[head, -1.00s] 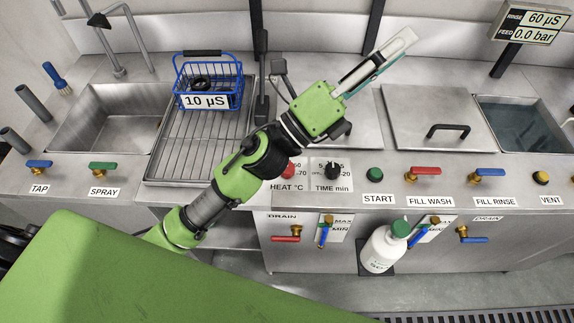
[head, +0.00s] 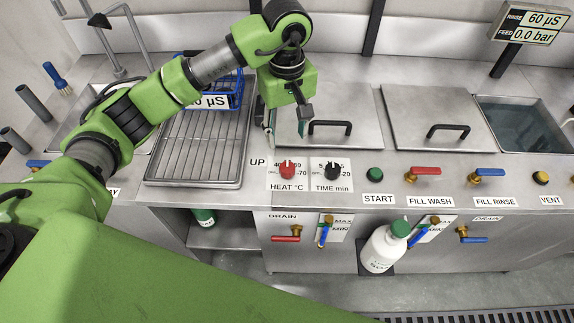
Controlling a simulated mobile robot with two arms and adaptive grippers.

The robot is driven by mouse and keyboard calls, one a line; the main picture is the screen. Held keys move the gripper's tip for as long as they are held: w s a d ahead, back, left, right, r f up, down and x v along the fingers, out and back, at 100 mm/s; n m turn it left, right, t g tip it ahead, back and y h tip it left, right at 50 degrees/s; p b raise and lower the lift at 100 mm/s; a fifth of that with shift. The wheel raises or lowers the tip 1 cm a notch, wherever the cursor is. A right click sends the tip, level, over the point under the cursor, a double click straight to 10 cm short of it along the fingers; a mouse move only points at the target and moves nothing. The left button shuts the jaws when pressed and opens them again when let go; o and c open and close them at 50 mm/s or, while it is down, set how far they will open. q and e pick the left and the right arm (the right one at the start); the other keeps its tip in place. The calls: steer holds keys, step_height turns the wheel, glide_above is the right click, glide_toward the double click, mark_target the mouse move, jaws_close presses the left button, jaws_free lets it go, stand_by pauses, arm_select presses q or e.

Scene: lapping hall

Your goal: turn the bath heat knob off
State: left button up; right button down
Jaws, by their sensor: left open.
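The red bath heat knob (head: 287,170) is on the front panel, on a white plate marked HEAT °C with a number scale. It is in full view, but its exact setting is too small to read. My left gripper (head: 272,128) points down above and behind the knob, over the front left part of a closed steel lid (head: 350,108). It is open, apart from the knob, with nothing seen in it. My right gripper is not in view.
The black TIME knob (head: 332,170) is just right of the heat knob, followed by a green START button (head: 375,173). A black lid handle (head: 330,127) stands behind the knobs. A blue basket (head: 232,92) sits on the rack (head: 200,150) at left.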

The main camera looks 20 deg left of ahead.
mark_target(287, 167)
arm_select(q)
step_height(287, 167, down, 14)
steer(key=p, duration=0.3)
steer(key=shift+r, duration=0.2)
steer(key=c, duration=1.1)
